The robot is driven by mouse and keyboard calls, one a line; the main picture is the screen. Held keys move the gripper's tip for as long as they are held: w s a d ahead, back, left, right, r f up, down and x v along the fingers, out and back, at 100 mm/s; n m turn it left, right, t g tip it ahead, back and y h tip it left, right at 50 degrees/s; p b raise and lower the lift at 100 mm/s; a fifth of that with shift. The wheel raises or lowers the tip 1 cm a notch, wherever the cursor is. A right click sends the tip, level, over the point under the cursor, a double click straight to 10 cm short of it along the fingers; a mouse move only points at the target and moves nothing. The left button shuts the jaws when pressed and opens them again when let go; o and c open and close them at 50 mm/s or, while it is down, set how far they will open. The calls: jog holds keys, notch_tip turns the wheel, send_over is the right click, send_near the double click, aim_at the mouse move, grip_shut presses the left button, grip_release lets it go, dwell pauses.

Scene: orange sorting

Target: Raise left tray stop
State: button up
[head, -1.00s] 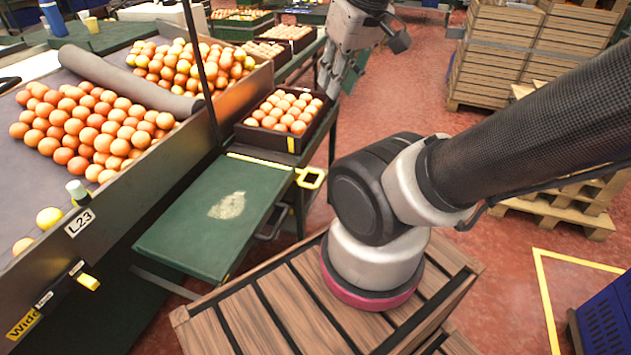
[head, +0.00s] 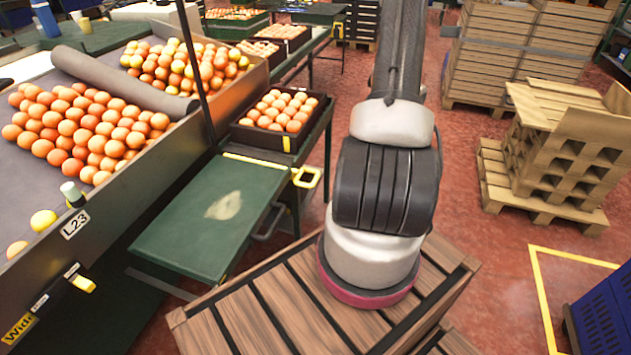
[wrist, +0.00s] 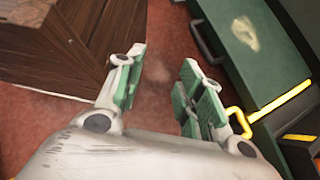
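The tray stop appears to be the yellow strip (head: 255,160) with a yellow loop handle (head: 306,177) at its right end. It lies along the far edge of the green tray (head: 175,235), low and flat. In the wrist view the yellow strip (wrist: 282,100) is at the right, and the loop (wrist: 238,122) is just right of my gripper's right finger, partly hidden by it. My gripper (wrist: 160,80) is open and empty, with red floor showing between its fingers. I cannot tell whether the finger touches the loop. The gripper is out of the head view.
A dark box of oranges (head: 242,132) stands just beyond the strip. The sorting table (head: 120,190) with piled oranges is at the left. A slatted wooden top (head: 255,305) lies under my arm. Stacked pallets (head: 545,205) stand at the right. Red floor is clear between.

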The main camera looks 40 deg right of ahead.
notch_tip(320, 180, down, 11)
jog(key=w+m+t+y, duration=0.25)
jog(key=m+t, duration=0.25)
jog(key=m, duration=0.5)
jog(key=m+t+h, duration=0.3)
jog(key=m+t, duration=0.6)
jog(key=m, duration=1)
send_near(315, 178)
jog(key=x, duration=0.7)
jog(key=f+x, duration=0.1)
jog(key=x, duration=0.1)
jog(key=shift+w+a, duration=0.25)
grip_shut()
